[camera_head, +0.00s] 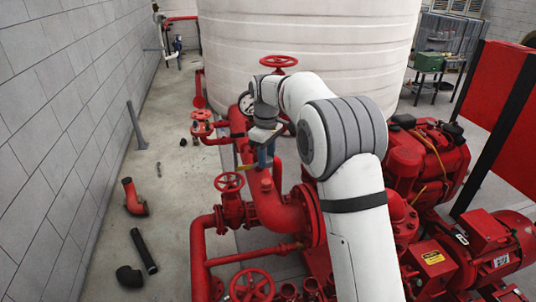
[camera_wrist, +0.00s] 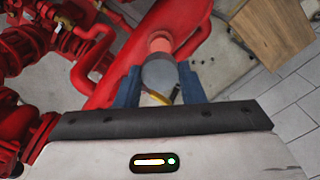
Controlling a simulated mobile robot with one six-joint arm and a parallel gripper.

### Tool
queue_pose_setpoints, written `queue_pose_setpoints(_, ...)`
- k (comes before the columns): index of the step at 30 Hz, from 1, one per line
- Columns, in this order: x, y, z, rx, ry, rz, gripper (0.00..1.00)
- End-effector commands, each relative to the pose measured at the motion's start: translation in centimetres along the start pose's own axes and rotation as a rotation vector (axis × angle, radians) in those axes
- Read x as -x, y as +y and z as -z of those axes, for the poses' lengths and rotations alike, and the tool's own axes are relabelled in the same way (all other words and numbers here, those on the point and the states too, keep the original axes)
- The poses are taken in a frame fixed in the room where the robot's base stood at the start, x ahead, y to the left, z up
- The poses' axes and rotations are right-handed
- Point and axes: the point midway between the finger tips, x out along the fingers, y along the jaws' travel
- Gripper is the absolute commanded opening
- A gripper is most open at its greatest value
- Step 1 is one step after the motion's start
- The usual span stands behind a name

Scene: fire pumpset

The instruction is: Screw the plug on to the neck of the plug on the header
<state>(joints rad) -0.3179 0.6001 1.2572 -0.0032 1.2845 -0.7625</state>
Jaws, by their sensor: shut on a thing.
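My gripper (camera_wrist: 160,84) has two blue fingers, shut on a grey round plug (camera_wrist: 158,70) in the wrist view. The neck (camera_wrist: 160,42), a short reddish stub on the red header pipe (camera_wrist: 183,20), shows just beyond the plug and roughly in line with it. The plug hides part of the neck, and I cannot tell whether the two touch. In the head view my gripper (camera_head: 263,153) hangs above the red pipework, in front of the white tank; the plug is too small to make out there.
Red handwheels (camera_head: 229,182) and valves stand close to my gripper. A red motor (camera_head: 490,245) and pump fill the right. Loose pipe pieces, including a black pipe (camera_head: 143,251) and a red elbow (camera_head: 133,198), lie on the floor at left. The floor along the grey wall is mostly free.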

Motion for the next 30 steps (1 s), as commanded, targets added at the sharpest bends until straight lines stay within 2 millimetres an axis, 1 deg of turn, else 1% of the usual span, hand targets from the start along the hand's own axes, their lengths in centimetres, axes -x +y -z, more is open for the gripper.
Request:
queue_pose_setpoints(5,-0.8,0.0,0.0,0.0,0.0,0.0,0.13)
queue_pose_setpoints(18,-4.6,0.0,0.0,0.0,0.0,0.0,0.13)
queue_pose_setpoints(23,-5.1,0.0,0.0,0.001,0.0,0.0,0.13)
queue_pose_setpoints(30,-5.1,0.0,0.0,0.001,0.001,0.0,0.13)
